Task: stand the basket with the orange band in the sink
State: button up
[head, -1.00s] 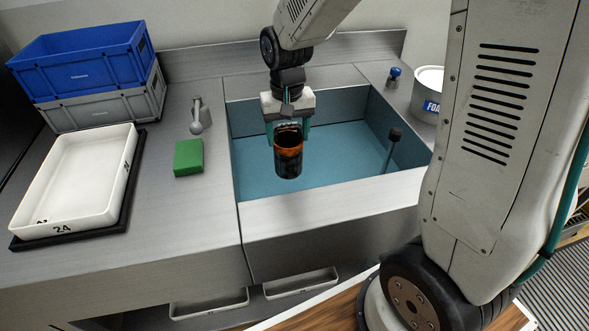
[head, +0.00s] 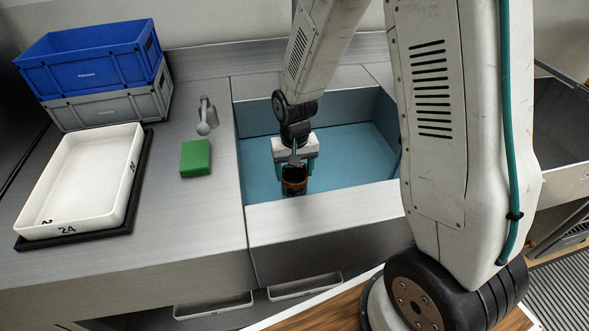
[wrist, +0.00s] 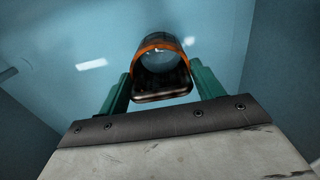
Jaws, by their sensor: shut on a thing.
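The basket with the orange band (head: 294,187) is dark, with an orange ring near its open top. It is inside the blue sink (head: 345,150), near the front wall, which hides its lower part in the head view. My gripper (head: 295,170) is shut on the basket, one green finger on each side. In the wrist view the basket (wrist: 160,68) sits between the fingers of my gripper (wrist: 160,88), over the sink floor (wrist: 70,40). I cannot tell whether its base touches the sink floor.
Left of the sink are a green sponge (head: 195,158), a tap (head: 206,118), a white tray (head: 83,180) on a black mat, and a blue crate (head: 90,58) on a grey crate (head: 115,106). The sink's front rim (head: 325,208) is close to the basket.

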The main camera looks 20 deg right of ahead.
jog(key=o, duration=1)
jog(key=shift+f, duration=0.1)
notch_tip(320, 180, up, 12)
jog(key=r, duration=0.1)
jog(key=s+d+r, duration=0.1)
jog(key=s+r, duration=0.3)
jog(key=s, duration=0.4)
jog(key=s+d+r+n, duration=0.1)
jog(key=s+r, duration=0.4)
jog(key=s, duration=0.3)
jog(key=s+d+r+n+t, duration=0.1)
jog(key=s+r, duration=0.4)
jog(key=s, duration=0.3)
jog(key=shift+s+r, duration=0.1)
